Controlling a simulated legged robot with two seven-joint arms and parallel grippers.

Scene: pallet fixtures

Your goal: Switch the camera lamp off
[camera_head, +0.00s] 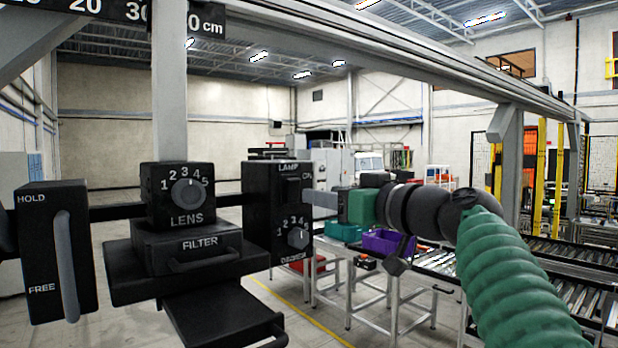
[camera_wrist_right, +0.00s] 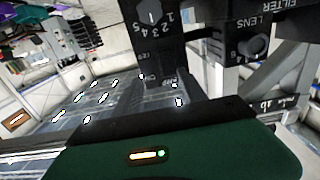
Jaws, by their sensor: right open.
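The black camera box marked LAMP (camera_head: 264,215) hangs on a dark horizontal bar in the head view. Its lamp switch area (camera_head: 290,183) is near the top of its face, above a numbered dial (camera_head: 298,234). In the right wrist view the box (camera_wrist_right: 163,55) appears upside down above my green gripper body. My right gripper (camera_head: 318,203) is open, with its grey fingers beside the box's right edge; I cannot tell whether they touch it. The switch lever's position is too small to read. My left gripper is not in view.
Left of the lamp box are a LENS dial block (camera_head: 180,196), a FILTER drawer (camera_head: 187,250) and a HOLD/FREE lever panel (camera_head: 52,252). A grey upright post (camera_head: 169,100) stands behind. A purple bin (camera_head: 388,243) and roller conveyors (camera_head: 575,265) are farther back.

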